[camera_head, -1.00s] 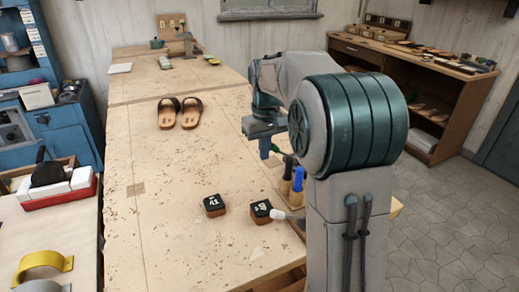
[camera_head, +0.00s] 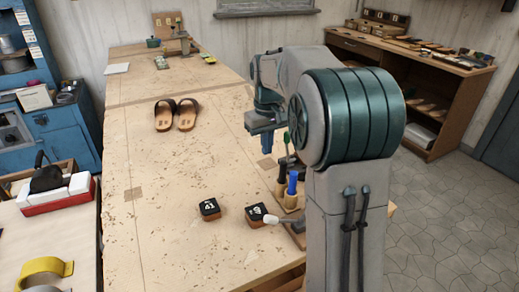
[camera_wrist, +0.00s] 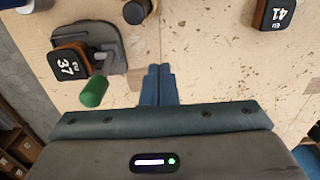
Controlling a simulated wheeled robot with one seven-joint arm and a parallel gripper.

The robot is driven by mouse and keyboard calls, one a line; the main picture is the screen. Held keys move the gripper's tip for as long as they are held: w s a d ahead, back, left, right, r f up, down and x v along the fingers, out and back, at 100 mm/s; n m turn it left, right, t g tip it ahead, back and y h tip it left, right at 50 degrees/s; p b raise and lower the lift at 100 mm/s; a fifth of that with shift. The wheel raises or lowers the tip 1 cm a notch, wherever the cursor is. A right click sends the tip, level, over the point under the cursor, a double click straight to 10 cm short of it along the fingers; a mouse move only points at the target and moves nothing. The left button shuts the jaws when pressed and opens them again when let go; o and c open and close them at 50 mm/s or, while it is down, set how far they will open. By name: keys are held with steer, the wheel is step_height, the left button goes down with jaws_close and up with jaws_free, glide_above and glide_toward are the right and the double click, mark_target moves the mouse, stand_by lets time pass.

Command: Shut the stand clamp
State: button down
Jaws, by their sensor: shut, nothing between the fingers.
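In the wrist view, a dark grey stand (camera_wrist: 122,42) sits on the bench at the upper left. A brown block with a black top marked 37 (camera_wrist: 68,66) is at its left side. A short metal lever with a green grip (camera_wrist: 95,92) stands beside that block; I cannot tell whether this clamp is open or shut. My gripper (camera_wrist: 158,76) is shut and empty, to the right of the green grip and apart from it in the picture. In the head view, my gripper (camera_head: 266,143) hangs over the bench's right side, and the 37 block is hidden.
Blocks marked 41 (camera_head: 209,208) and 40 (camera_head: 256,214) lie on the bench (camera_head: 165,235); a white-tipped lever (camera_head: 271,220) is by the second. A blue-handled tool (camera_head: 292,183) stands nearby. Sandals (camera_head: 163,117) lie farther back. The bench's middle is mostly clear.

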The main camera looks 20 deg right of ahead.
step_height(320, 180, up, 6)
steer(key=p, duration=0.4)
steer(key=shift+s+f, duration=0.1)
steer(key=shift+f, duration=0.05)
steer(key=s+a+f+m+t, duration=0.1)
steer(key=s+f, duration=0.1)
steer(key=s, duration=1.1)
steer(key=s+a+f+m+t, duration=0.1)
steer(key=s+a+f+t, duration=0.1)
steer(key=s, duration=1.1)
steer(key=shift+a, duration=0.2)
steer(key=shift+d, duration=0.1)
